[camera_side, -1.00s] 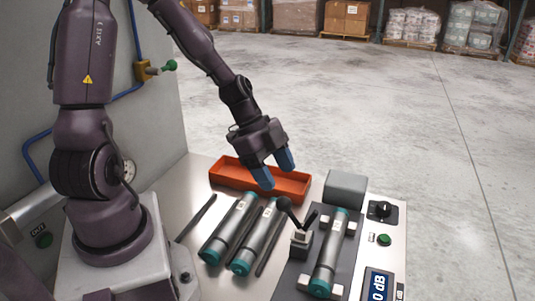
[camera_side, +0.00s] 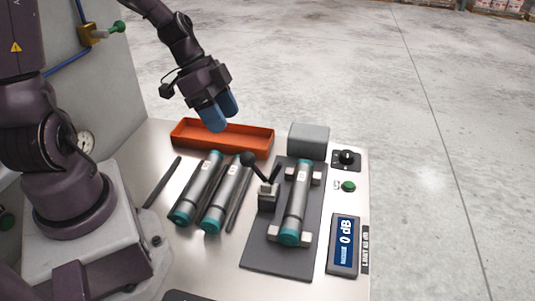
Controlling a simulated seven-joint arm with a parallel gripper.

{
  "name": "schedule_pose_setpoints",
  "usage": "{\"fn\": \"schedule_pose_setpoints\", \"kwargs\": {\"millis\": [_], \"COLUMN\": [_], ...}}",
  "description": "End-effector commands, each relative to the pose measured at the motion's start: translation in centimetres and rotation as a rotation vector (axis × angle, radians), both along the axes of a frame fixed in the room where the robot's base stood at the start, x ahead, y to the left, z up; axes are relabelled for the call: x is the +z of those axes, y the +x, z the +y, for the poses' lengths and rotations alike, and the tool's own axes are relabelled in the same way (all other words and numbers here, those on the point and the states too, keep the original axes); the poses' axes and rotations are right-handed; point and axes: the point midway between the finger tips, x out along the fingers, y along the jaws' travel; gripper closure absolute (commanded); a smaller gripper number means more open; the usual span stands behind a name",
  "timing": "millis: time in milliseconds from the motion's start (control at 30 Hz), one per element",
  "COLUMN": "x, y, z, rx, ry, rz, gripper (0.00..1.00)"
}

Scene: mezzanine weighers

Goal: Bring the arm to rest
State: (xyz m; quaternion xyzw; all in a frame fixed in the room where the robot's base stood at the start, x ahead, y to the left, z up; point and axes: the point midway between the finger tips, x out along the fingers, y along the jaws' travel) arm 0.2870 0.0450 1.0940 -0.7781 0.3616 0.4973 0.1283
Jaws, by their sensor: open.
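My gripper (camera_side: 219,113) has two blue fingertips. It is open and empty, and in the picture it overlaps the orange tray (camera_side: 255,148) at the back of the bench. Two grey cylinders with teal end caps, the left one (camera_side: 197,190) and the middle one (camera_side: 226,197), lie side by side on the bench, apart from my gripper. A third such cylinder (camera_side: 298,203) lies in the grey blocks of a dark fixture plate (camera_side: 262,257). A clamp with a black ball handle (camera_side: 249,159) stands beside it.
A grey box (camera_side: 309,139) stands behind the fixture. A black knob (camera_side: 346,157), a green button (camera_side: 348,186) and a display reading 0 dB (camera_side: 345,243) are at the right edge. Dark strips flank the two loose cylinders. Open concrete floor lies beyond the bench.

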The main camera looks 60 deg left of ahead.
Motion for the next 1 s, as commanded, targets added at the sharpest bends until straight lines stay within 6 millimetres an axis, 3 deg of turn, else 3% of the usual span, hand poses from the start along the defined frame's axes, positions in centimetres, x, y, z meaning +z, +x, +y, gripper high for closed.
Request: {"fn": "schedule_pose_setpoints", "kwargs": {"millis": [267, 400, 533, 667, 800, 1000], "x": [1.7, 4.5, 8.0, 11.0, 13.2, 14.3], "y": [-3.9, -5.5, -7.0, -8.2, -8.9, -9.1], "z": [1.5, 1.2, 0.3, -1.0, -2.6, -4.4], "rx": [0.508, 0.749, 0.925, 0.962, 0.866, 0.778], "ry": [0.101, 0.204, 0.251, 0.231, 0.189, 0.153], "rz": [0.315, 0.337, 0.247, 0.118, -0.001, -0.057], "gripper": [0.40, 0.40, 0.40, 0.40, 0.40, 0.40]}}
